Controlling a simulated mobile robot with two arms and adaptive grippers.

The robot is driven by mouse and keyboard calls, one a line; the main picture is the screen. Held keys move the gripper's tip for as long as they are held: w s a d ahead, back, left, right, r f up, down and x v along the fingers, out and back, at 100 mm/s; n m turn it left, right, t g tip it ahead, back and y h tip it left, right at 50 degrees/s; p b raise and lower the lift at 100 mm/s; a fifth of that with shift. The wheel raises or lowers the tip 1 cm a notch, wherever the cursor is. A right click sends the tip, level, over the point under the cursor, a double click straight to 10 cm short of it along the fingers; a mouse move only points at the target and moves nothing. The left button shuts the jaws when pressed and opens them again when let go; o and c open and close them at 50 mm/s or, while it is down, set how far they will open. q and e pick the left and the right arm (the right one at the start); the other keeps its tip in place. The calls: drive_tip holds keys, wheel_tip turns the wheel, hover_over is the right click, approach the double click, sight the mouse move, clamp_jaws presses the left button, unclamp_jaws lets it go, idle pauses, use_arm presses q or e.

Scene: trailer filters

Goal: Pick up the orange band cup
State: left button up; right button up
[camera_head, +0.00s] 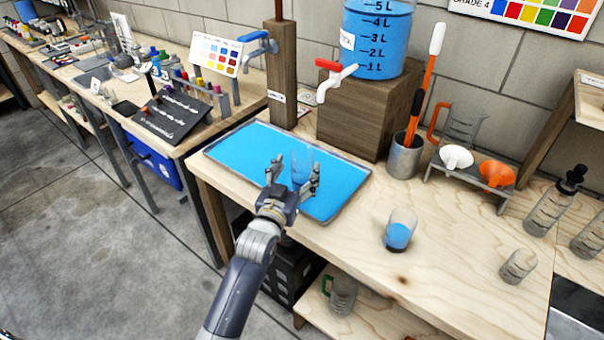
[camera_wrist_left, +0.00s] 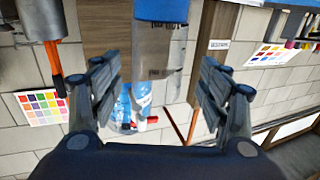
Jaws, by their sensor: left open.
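A clear cup (camera_head: 301,165) stands on the blue surface of a tray (camera_head: 232,150) in the head view. My left gripper (camera_head: 294,172) is open, with one finger on each side of this cup. In the left wrist view, which looks upside down, the clear cup (camera_wrist_left: 157,48) shows between the spread fingers of my left gripper (camera_wrist_left: 160,82), with visible gaps on both sides. I cannot make out an orange band on it. A second clear cup (camera_head: 400,228), holding blue liquid, stands on the bench to the right. My right gripper is not in view.
Behind the tray, a blue-filled tank (camera_head: 380,40) with a red-handled tap (camera_head: 332,75) sits on a wooden block (camera_head: 358,118). To the right are a metal tool holder (camera_head: 405,155), a funnel rack (camera_head: 470,178) and bottles. The bench front is mostly clear.

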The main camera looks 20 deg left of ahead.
use_arm(q)
drive_tip(key=shift+w+d+f, duration=0.1)
drive_tip(key=shift+w, duration=0.85)
drive_tip(key=shift+w+d+f, duration=0.1)
drive_tip(key=shift+w, duration=0.8)
drive_tip(key=c, duration=1.2)
drive_tip(key=shift+r, duration=0.15)
